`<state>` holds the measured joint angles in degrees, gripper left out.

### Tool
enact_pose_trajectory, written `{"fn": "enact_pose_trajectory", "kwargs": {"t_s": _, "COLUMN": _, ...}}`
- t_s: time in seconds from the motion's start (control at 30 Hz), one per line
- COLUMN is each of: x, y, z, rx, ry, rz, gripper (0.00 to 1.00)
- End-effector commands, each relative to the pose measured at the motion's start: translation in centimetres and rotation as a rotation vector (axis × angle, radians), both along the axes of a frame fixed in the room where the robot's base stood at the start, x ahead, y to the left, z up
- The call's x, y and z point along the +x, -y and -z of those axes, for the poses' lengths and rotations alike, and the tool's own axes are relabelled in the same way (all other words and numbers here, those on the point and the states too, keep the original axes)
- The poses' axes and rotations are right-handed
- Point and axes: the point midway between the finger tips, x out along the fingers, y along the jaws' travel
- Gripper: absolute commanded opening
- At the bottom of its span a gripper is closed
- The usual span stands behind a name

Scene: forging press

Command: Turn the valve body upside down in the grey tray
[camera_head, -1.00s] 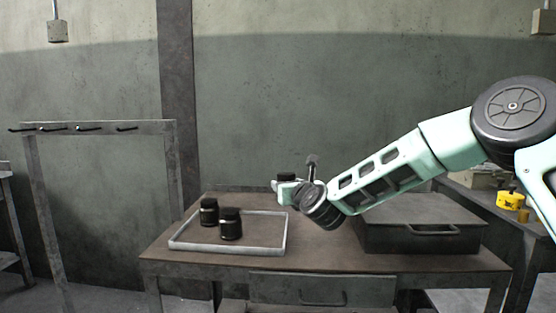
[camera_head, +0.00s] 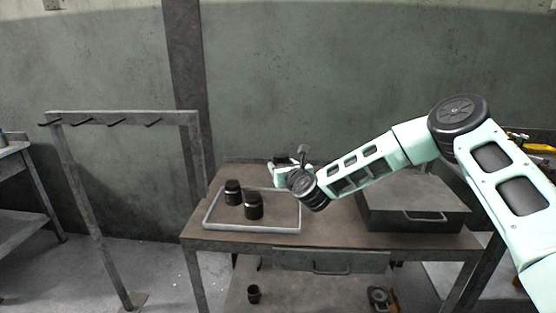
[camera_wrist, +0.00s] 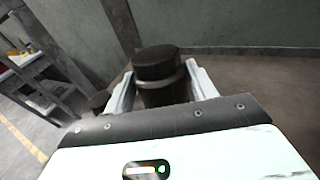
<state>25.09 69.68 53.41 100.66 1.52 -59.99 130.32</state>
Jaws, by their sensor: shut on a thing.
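My gripper (camera_head: 281,172) is shut on a dark, round valve body (camera_wrist: 160,75), which sits between the two pale fingers in the wrist view. In the head view only the dark top of this held body (camera_head: 282,159) shows, above the table near the tray's back right corner. The grey tray (camera_head: 250,229) lies on the left of the table. The tray's right part is bare.
A dark metal case (camera_head: 415,221) with a handle is on the right of the table. A hook rack (camera_head: 125,117) stands to the left. A small dark cup (camera_head: 254,294) and another dark item (camera_head: 378,298) are on the lower shelf. Bare tabletop lies between tray and case.

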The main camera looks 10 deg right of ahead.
Motion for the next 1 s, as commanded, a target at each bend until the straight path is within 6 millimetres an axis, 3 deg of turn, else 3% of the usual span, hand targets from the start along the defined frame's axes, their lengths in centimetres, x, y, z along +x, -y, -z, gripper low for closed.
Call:
{"fn": "enact_pose_trajectory", "kwargs": {"t_s": 0.37, "x": 0.0, "y": 0.0, "z": 1.7, "rx": -0.001, "ry": 0.0, "rz": 0.001, "gripper": 0.31}}
{"fn": "enact_pose_trajectory", "kwargs": {"t_s": 1.0, "x": 0.0, "y": 0.1, "z": 7.8, "rx": 0.001, "ry": 0.001, "rz": 0.002, "gripper": 0.31}}
